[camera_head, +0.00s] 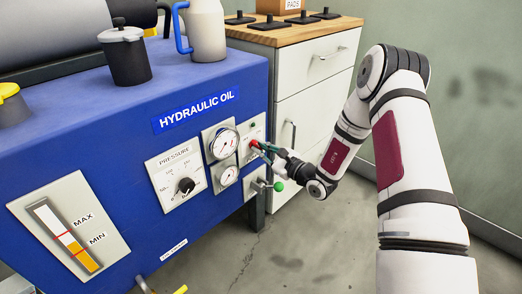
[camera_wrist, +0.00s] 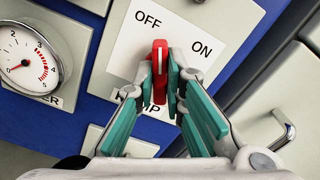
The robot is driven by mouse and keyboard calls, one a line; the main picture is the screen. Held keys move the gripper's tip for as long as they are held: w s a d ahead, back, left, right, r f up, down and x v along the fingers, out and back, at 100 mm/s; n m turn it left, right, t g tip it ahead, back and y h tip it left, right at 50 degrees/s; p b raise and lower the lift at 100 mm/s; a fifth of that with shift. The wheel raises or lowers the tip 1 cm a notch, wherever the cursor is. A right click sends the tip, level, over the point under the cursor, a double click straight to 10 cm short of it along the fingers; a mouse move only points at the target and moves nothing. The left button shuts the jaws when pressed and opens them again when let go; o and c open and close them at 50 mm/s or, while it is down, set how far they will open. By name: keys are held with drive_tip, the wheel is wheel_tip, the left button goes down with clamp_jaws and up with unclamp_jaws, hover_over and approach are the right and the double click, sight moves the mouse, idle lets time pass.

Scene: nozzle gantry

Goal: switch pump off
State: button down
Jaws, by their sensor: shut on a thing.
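The red pump switch (camera_wrist: 160,58) sits on a white plate (camera_wrist: 125,50) marked OFF at upper left and ON at right. Its pointer stands nearly upright in the wrist view, between the two words and nearer OFF. My gripper (camera_wrist: 167,85) has its teal-padded fingers closed on either side of the red knob. In the head view my gripper (camera_head: 262,149) reaches the small switch panel at the right end of the blue hydraulic unit (camera_head: 110,140); the fingers partly cover the switch there.
Two round gauges (camera_head: 223,144) sit left of the switch panel, with a black pressure knob (camera_head: 185,186) farther left. A lever with a green ball (camera_head: 279,186) sticks out just below my gripper. A white drawer cabinet (camera_head: 306,110) stands behind, to the right.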

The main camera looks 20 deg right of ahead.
drive_tip(key=shift+s+f+n, duration=0.1)
drive_tip(key=shift+f+n, duration=0.05)
drive_tip(key=shift+n, duration=0.25)
drive_tip(key=c, duration=1.7)
unclamp_jaws()
drive_tip(key=shift+o, duration=0.2)
drive_tip(key=v, duration=1.2)
